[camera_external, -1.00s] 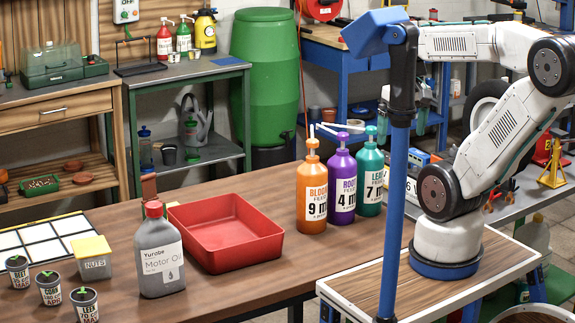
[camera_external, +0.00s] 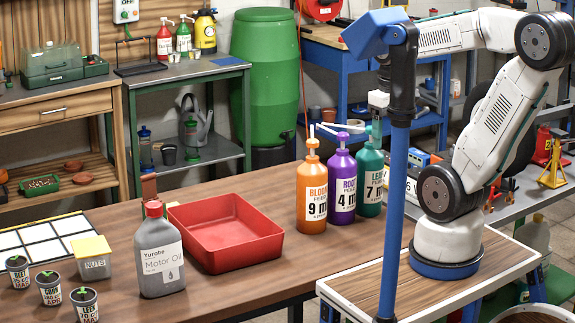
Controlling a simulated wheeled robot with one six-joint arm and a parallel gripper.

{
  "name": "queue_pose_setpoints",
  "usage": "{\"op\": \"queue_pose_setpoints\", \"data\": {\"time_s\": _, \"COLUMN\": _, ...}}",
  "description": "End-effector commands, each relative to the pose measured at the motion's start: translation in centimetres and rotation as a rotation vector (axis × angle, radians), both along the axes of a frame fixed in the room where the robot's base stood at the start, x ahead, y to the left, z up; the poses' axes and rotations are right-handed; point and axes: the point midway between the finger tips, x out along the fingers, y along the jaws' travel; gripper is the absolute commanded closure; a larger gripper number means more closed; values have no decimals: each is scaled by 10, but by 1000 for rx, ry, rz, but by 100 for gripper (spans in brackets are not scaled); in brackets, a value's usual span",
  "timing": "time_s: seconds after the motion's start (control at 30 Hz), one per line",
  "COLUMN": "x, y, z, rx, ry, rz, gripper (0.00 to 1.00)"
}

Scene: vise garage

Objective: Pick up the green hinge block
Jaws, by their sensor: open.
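I cannot make out a green hinge block anywhere in this view; it may be hidden or too small to tell.
A red tray (camera_external: 225,255), a motor oil bottle (camera_external: 160,262) and a nuts box (camera_external: 93,265) stand further left. The wooden table between them has some free room.

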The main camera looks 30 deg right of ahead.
Motion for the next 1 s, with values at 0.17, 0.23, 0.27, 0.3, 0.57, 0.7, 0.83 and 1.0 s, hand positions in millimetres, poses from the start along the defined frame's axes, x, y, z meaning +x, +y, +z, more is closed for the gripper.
{"op": "queue_pose_setpoints", "data": {"time_s": 0.17, "x": 57, "y": 33, "z": 4, "rx": -12, "ry": 86, "rz": 98, "gripper": 31}}
{"op": "queue_pose_setpoints", "data": {"time_s": 0.23, "x": 82, "y": 48, "z": 4, "rx": -18, "ry": 105, "rz": 126, "gripper": 31}}
{"op": "queue_pose_setpoints", "data": {"time_s": 0.27, "x": 93, "y": 56, "z": 5, "rx": -19, "ry": 113, "rz": 138, "gripper": 31}}
{"op": "queue_pose_setpoints", "data": {"time_s": 0.3, "x": 108, "y": 66, "z": 4, "rx": -23, "ry": 122, "rz": 151, "gripper": 31}}
{"op": "queue_pose_setpoints", "data": {"time_s": 0.57, "x": 201, "y": 147, "z": -14, "rx": -46, "ry": 159, "rz": 215, "gripper": 31}}
{"op": "queue_pose_setpoints", "data": {"time_s": 0.7, "x": 247, "y": 201, "z": -36, "rx": -56, "ry": 167, "rz": 236, "gripper": 31}}
{"op": "queue_pose_setpoints", "data": {"time_s": 0.83, "x": 286, "y": 256, "z": -63, "rx": -66, "ry": 165, "rz": 247, "gripper": 31}}
{"op": "queue_pose_setpoints", "data": {"time_s": 1.0, "x": 330, "y": 334, "z": -106, "rx": -71, "ry": 146, "rz": 248, "gripper": 31}}
